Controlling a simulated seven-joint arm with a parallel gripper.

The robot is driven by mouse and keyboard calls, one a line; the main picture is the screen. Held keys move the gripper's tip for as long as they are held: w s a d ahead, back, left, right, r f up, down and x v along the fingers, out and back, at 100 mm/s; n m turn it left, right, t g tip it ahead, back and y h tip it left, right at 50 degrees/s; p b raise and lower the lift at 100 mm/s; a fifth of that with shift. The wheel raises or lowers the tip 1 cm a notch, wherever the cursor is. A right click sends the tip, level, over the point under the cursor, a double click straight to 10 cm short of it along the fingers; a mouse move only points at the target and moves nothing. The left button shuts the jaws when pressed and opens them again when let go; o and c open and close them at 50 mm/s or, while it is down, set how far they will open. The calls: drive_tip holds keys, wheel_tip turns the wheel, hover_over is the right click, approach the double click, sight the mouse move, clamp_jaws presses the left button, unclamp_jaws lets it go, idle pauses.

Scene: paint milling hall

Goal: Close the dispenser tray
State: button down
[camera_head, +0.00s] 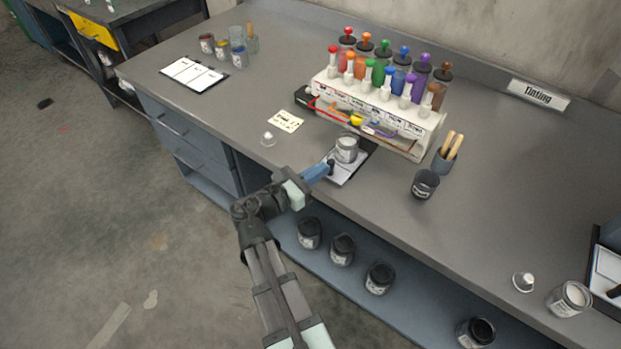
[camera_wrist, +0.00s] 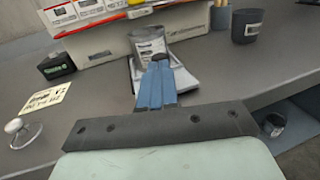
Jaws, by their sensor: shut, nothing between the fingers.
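The dispenser tray (camera_head: 352,173) is a light plate drawn out from under the front of the white tint dispenser (camera_head: 425,140). A silver can (camera_head: 346,150) stands upright on it. A small dark knob (camera_head: 331,164) is at the tray's front edge. My gripper (camera_head: 325,169) has its blue fingers shut and empty, with the tips right at the knob; I cannot tell if they touch. In the wrist view the shut fingers (camera_wrist: 157,70) point at the tray (camera_wrist: 184,77) and the can (camera_wrist: 149,43), covering part of the tray front.
Coloured bottles stand on the dispenser. A dark cup (camera_head: 424,184) and a stick holder (camera_head: 445,160) stand to its right. A yellowish note (camera_head: 286,121), a small clear-white knobbed item (camera_head: 268,139) and a black box (camera_wrist: 56,66) lie left of the tray. The bench's front edge is close below my gripper.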

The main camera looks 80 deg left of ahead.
drive_tip(key=shift+w+a, duration=0.4)
drive_tip(key=shift+w, duration=0.05)
drive_tip(key=shift+s, duration=0.1)
drive_tip(key=v, duration=1.4)
